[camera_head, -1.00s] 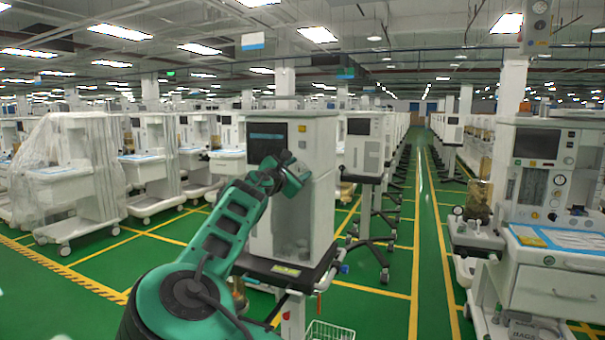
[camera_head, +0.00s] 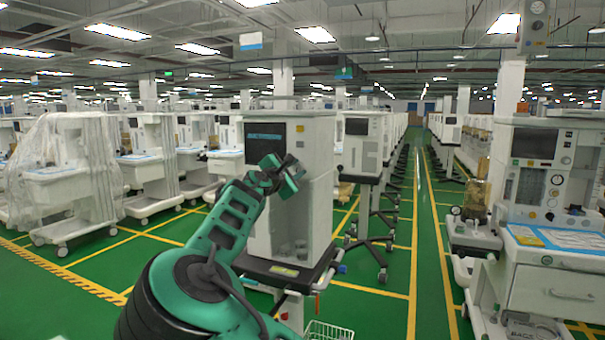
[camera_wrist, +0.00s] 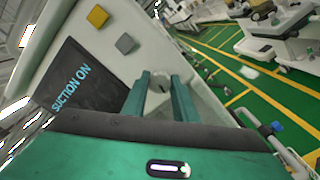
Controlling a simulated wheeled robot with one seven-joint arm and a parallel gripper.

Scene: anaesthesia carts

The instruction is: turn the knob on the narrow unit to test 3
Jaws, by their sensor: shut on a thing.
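The narrow unit (camera_head: 262,215) is a tall white cabinet with a dark screen (camera_head: 265,142) on its upper front. In the wrist view the tilted screen (camera_wrist: 85,80) reads "SUCTION ON". My gripper (camera_head: 292,168) is at the unit's front, right of the screen. In the wrist view the two green fingers of my gripper (camera_wrist: 161,82) point at the white panel and are shut on the knob, which is mostly hidden between them. I cannot read the knob's setting or any test marks.
A yellow square button (camera_wrist: 97,16) and a grey one (camera_wrist: 126,44) sit on the panel near the screen. A dark-edged shelf (camera_head: 320,268) and a wire basket (camera_head: 328,331) are below. Another cart (camera_head: 540,200) stands at right; green floor lies between.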

